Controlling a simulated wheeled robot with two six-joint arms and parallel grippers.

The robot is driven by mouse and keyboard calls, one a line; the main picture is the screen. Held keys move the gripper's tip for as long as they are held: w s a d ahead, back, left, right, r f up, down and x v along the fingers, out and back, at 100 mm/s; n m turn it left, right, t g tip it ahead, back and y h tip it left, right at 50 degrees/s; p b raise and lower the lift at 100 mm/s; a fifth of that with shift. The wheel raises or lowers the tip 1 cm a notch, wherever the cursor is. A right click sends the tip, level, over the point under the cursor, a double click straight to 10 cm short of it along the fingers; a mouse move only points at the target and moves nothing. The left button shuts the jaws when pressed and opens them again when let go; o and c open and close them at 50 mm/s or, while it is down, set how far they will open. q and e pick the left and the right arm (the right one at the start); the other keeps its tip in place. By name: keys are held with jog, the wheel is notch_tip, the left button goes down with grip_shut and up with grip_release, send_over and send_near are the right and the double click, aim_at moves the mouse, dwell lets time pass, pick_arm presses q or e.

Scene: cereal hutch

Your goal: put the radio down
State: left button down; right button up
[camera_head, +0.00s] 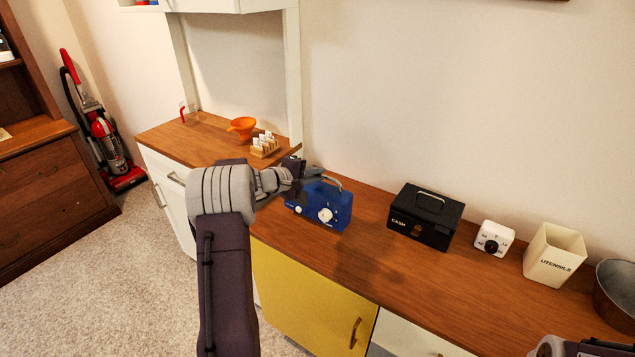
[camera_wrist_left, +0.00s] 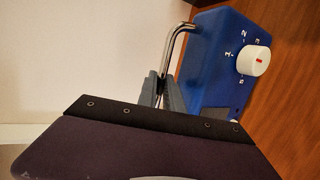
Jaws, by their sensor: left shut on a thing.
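The blue radio (camera_head: 322,207) has white knobs and a metal carry handle. In the head view it is at the wooden counter (camera_head: 370,268), left of the black cash box. My left gripper (camera_head: 300,180) is at the radio's handle, at its upper left. In the left wrist view the radio (camera_wrist_left: 212,75) shows with its knob and bent handle, and my left gripper (camera_wrist_left: 165,95) is shut on the handle. I cannot tell whether the radio's base touches the counter. My right gripper (camera_head: 590,348) shows only in part at the bottom right corner.
A black cash box (camera_head: 420,222), a white timer (camera_head: 494,239), a cream utensils holder (camera_head: 552,258) and a metal bowl (camera_head: 618,290) stand to the right. A toast rack (camera_head: 265,147) and orange funnel (camera_head: 241,126) are behind left. Bare counter lies between radio and cash box.

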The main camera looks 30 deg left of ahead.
pick_arm(q)
notch_tip(320, 180, down, 2)
jog(key=shift+w+a+f, duration=0.1)
jog(key=shift+f, duration=0.1)
jog(key=c, duration=1.5)
grip_release()
jog(key=shift+f, duration=0.1)
jog(key=shift+s+r, duration=0.2)
jog(key=shift+r, duration=0.05)
jog(key=v, duration=1.1)
jog(key=shift+s+b, duration=0.35)
jog(key=shift+b, duration=0.1)
